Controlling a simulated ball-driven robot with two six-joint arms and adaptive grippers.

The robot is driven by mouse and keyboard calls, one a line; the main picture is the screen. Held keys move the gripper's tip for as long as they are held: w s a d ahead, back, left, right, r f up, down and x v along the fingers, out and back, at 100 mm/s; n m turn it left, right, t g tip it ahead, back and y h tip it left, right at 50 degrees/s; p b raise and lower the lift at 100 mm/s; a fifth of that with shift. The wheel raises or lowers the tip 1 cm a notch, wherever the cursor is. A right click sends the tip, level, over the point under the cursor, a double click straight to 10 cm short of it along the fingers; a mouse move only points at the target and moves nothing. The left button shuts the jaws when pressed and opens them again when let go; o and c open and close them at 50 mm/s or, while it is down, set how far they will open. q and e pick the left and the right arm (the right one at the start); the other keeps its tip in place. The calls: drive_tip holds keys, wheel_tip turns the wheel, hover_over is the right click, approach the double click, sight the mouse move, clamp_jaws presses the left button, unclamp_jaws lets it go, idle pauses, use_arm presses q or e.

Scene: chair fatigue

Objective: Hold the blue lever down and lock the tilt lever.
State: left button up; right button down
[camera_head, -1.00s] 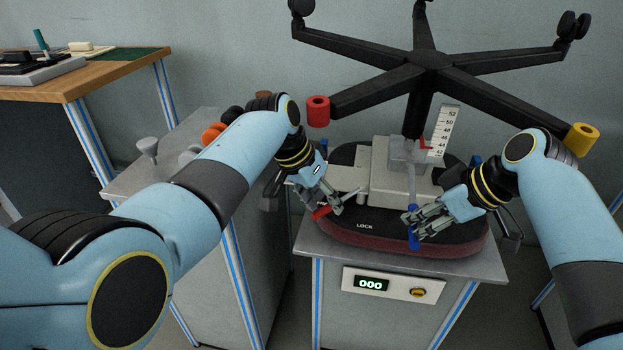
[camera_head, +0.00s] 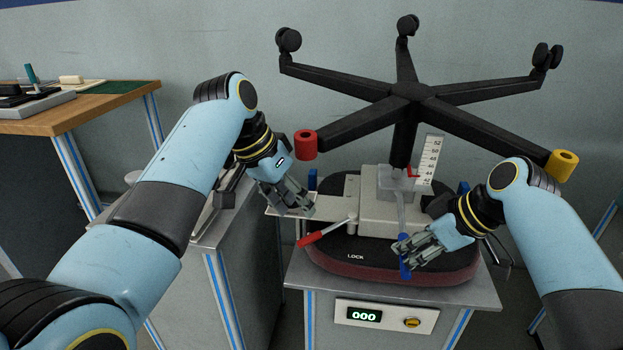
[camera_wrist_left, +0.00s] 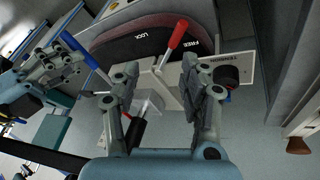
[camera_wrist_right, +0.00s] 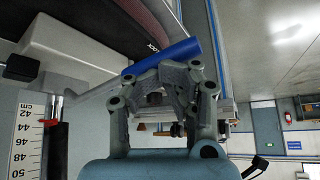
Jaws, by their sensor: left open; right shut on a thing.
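The blue lever (camera_head: 405,269) sticks out at the front of the upturned chair seat (camera_head: 440,262). My right gripper (camera_head: 400,250) is shut on it; in the right wrist view the blue handle (camera_wrist_right: 170,54) lies across the fingertips. The tilt lever, with a red handle (camera_head: 322,235), angles out to the left of the LOCK label (camera_head: 356,256). In the left wrist view its red handle (camera_wrist_left: 176,38) lies between the LOCK and FREE labels. My left gripper (camera_head: 299,209) is open and empty, above and apart from the red handle.
A height scale (camera_head: 431,160) stands beside the column. The chair's black legs (camera_head: 410,90) spread above, with a red roll (camera_head: 305,144) and a yellow roll (camera_head: 563,164) near my arms. The stand (camera_head: 400,335) has a counter (camera_head: 364,315) reading 000.

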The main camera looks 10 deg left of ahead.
sight(305, 237)
use_arm(q)
drive_tip(key=w+a+m+g, duration=0.1)
drive_tip(key=w+a+m, duration=0.1)
drive_tip(key=a+m, duration=0.15)
drive_tip(key=shift+n, duration=0.35)
drive_tip(key=x, duration=1.2)
drive_tip(key=shift+r, duration=0.1)
clamp_jaws()
